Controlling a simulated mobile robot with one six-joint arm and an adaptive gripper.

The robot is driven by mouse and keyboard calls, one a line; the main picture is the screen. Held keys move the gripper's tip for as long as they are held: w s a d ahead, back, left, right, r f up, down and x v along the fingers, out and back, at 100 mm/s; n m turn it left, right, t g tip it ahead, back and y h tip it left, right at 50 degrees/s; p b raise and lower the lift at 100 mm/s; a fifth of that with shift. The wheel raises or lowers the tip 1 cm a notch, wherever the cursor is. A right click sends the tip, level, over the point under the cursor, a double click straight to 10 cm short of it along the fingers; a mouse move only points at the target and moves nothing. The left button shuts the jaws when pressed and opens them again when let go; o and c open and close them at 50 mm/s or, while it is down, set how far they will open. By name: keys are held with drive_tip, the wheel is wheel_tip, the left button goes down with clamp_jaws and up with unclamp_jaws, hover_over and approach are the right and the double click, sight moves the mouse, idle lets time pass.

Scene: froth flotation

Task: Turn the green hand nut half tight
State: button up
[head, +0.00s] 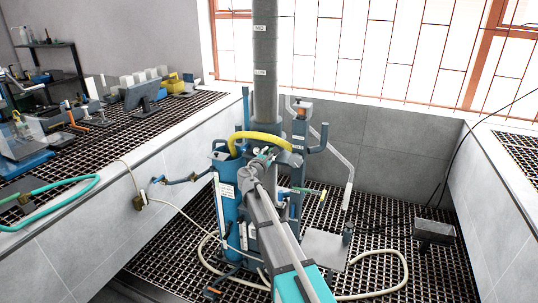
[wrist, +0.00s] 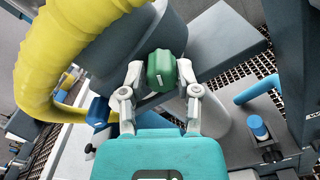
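The green hand nut (wrist: 161,70) is a small ribbed knob with a pale mark on its face, in the upper middle of the wrist view. My gripper (wrist: 160,72) has one grey finger on each side of it. The fingers are apart, with a narrow gap seeming to show beside the nut, so I see no clear grip. In the head view my gripper (head: 253,164) is up at the flotation column under the yellow hose; a bit of green shows there, but the nut is mostly hidden by my arm.
A thick yellow corrugated hose (wrist: 40,70) curves close on the left of my gripper. A blue cylinder (head: 229,205) and a tall grey column (head: 264,70) stand around it. A blue-capped fitting (wrist: 259,129) is at lower right.

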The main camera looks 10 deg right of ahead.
clamp_jaws()
drive_tip(key=shift+w+m, duration=0.15)
drive_tip(key=shift+m, duration=0.15)
drive_tip(key=m, duration=0.2)
drive_tip(key=shift+m, duration=0.3)
drive_tip(key=m, duration=0.4)
drive_tip(key=shift+w+a, duration=0.1)
drive_tip(key=shift+w, duration=0.05)
drive_tip(key=m, duration=0.4)
drive_tip(key=shift+m, duration=1.3)
drive_tip(key=shift+s+f, duration=0.1)
drive_tip(key=shift+s, duration=0.1)
drive_tip(key=shift+d, duration=0.2)
